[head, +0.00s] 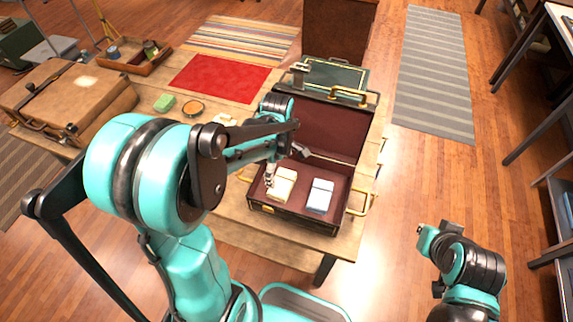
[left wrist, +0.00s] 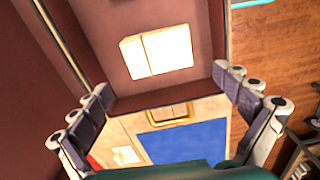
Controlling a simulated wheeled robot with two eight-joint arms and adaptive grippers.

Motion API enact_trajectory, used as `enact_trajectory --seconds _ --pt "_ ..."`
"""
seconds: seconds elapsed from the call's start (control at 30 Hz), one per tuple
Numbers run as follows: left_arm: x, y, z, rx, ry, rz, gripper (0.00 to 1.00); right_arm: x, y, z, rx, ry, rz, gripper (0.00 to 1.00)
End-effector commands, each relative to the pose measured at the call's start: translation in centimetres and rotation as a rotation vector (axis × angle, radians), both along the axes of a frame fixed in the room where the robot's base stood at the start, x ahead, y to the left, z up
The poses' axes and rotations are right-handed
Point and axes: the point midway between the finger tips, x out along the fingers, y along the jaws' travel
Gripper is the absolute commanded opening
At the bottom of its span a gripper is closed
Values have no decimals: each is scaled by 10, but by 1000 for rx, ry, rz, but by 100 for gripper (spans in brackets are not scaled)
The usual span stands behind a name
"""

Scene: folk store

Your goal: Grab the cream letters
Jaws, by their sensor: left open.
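The cream letters (head: 281,184) lie as a small tied bundle in the left part of the open suitcase (head: 297,212), on its dark red lining. A pale bundle, which looks like the cream letters (left wrist: 157,52), shows bright in the left wrist view, beyond my fingertips. My left gripper (head: 286,165) is open above the suitcase, with one finger beside the cream letters in the head view. The left wrist view shows its spread fingers (left wrist: 163,88) with nothing between them. Contact cannot be told. My right arm shows at the lower right, but its gripper cannot be made out.
A light blue bundle (head: 320,196) lies right of the cream letters. The suitcase walls and raised lid (head: 325,132) surround the space.

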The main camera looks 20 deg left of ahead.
Motion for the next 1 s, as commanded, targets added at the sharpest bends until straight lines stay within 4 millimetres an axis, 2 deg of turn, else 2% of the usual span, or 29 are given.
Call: enact_trajectory --seconds 0.43,0.67,0.9,0.93,1.0 --pt "1 -3 -43 -1 8 20 100 0 0 -17 0 0 0 0" --pt "3 -7 -78 -1 7 19 100 0 0 -34 0 0 0 0" --pt "2 -7 -80 -1 7 19 100 0 0 -33 0 0 0 0" --pt "2 -7 -80 -1 7 19 97 0 0 -33 0 0 0 0" --pt "2 -7 -80 -1 7 19 79 0 0 -33 0 0 0 0"
